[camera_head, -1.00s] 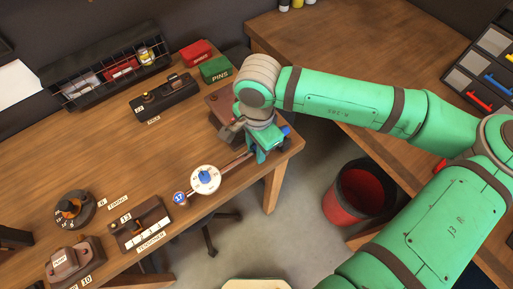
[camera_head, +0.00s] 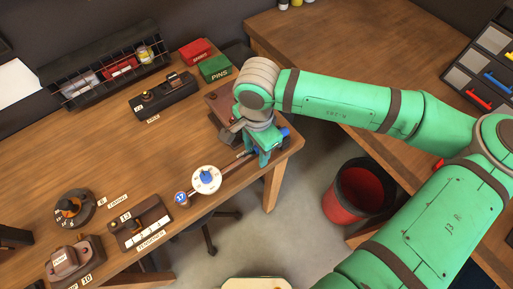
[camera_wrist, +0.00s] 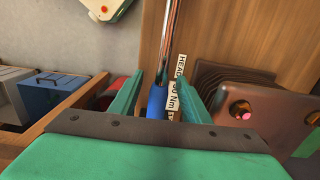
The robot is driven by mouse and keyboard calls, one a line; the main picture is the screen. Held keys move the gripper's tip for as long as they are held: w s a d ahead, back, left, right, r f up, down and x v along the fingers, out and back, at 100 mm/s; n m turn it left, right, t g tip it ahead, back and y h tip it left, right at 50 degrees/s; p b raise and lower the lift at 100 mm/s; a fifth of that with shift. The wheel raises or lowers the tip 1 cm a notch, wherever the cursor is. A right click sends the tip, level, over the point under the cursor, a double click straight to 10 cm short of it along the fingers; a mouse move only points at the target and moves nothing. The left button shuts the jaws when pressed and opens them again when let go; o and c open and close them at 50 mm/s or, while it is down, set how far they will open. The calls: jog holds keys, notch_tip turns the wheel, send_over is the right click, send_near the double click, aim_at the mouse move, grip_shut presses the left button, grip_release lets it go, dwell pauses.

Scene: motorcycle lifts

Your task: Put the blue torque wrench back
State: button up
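The torque wrench lies near the front right edge of the wooden bench, with its white round dial (camera_head: 206,180) toward the left. Its shaft runs up and right to beneath my gripper (camera_head: 264,155). In the wrist view the blue handle (camera_wrist: 157,102) lies between the two green fingers of my gripper (camera_wrist: 158,90), with gaps visible beside it. The fingers look open around the handle; the handle's near end is hidden by my gripper. A white label (camera_wrist: 176,90) reading "HEAD" and "90 Nm" shows beside the right finger.
A brown block with knobs (camera_wrist: 250,112) stands right of my gripper in the wrist view. A red bin (camera_head: 357,190) stands on the floor.

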jog(key=shift+r, duration=0.1)
notch_tip(320, 180, up, 11)
jog(key=shift+d+f, duration=0.1)
jog(key=shift+f, duration=0.05)
dwell(0.5)
jog(key=shift+w, duration=0.1)
dwell(0.3)
